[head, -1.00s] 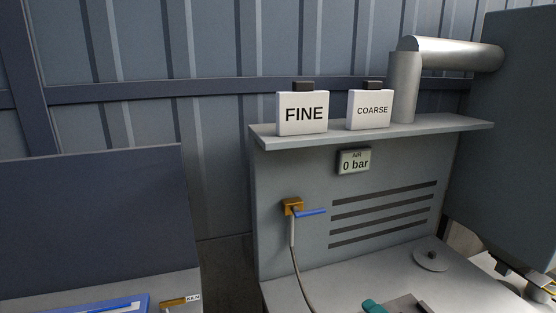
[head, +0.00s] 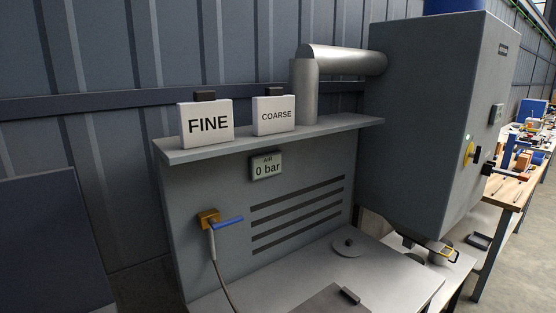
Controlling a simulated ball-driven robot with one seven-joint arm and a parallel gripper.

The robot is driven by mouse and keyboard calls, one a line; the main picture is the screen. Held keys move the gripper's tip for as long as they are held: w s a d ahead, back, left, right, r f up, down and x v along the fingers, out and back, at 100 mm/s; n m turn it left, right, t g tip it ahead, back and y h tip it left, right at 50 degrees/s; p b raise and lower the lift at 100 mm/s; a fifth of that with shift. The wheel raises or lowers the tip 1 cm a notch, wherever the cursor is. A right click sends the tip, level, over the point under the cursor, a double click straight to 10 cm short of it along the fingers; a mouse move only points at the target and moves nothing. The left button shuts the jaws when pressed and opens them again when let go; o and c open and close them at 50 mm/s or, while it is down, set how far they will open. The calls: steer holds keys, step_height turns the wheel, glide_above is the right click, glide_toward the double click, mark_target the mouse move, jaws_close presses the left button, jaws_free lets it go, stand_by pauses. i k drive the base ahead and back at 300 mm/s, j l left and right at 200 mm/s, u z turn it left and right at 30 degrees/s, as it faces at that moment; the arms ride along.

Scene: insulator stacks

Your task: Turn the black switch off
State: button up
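A grey cabinet (head: 415,130) stands at the right in the head view. On its right-hand face is a yellow plate (head: 468,153) with a black switch handle (head: 477,155) on it, seen at a steep angle. The handle looks upright, but its exact setting is too small to tell. A small green light (head: 467,137) shows just above the plate. My gripper is not in view.
A grey bench panel carries a blue-handled valve (head: 228,222) and an AIR gauge (head: 267,166) reading 0 bar. FINE (head: 208,122) and COARSE (head: 274,115) boxes stand on its shelf. A cluttered workbench (head: 508,190) lies beyond the cabinet, with open floor at the lower right.

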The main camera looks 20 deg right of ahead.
mark_target(475, 155)
steer(key=z, duration=1.2)
